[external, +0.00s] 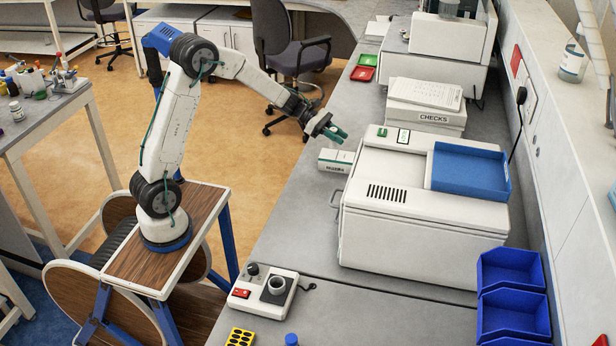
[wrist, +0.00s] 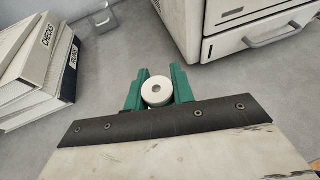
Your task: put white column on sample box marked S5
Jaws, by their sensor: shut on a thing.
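My gripper (external: 336,133) is above the grey bench, left of the large white machine. In the wrist view its green fingers (wrist: 157,88) are shut on the white column (wrist: 157,91), a short white cylinder with a round hole in its end. I cannot make out the column in the external view. A small white-and-green box (external: 336,162) is on the bench below my gripper; its marking is too small to read. A small white labelled piece (external: 403,136) and a green piece (external: 382,132) are on top of the machine. I cannot tell which thing is marked S5.
The white machine (external: 395,215) carries a blue tray (external: 468,168). Binders marked CHECKS (external: 432,117) lie behind it; they also show in the wrist view (wrist: 38,65). A red tray (external: 362,74) and blue bins (external: 508,270) are on the bench.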

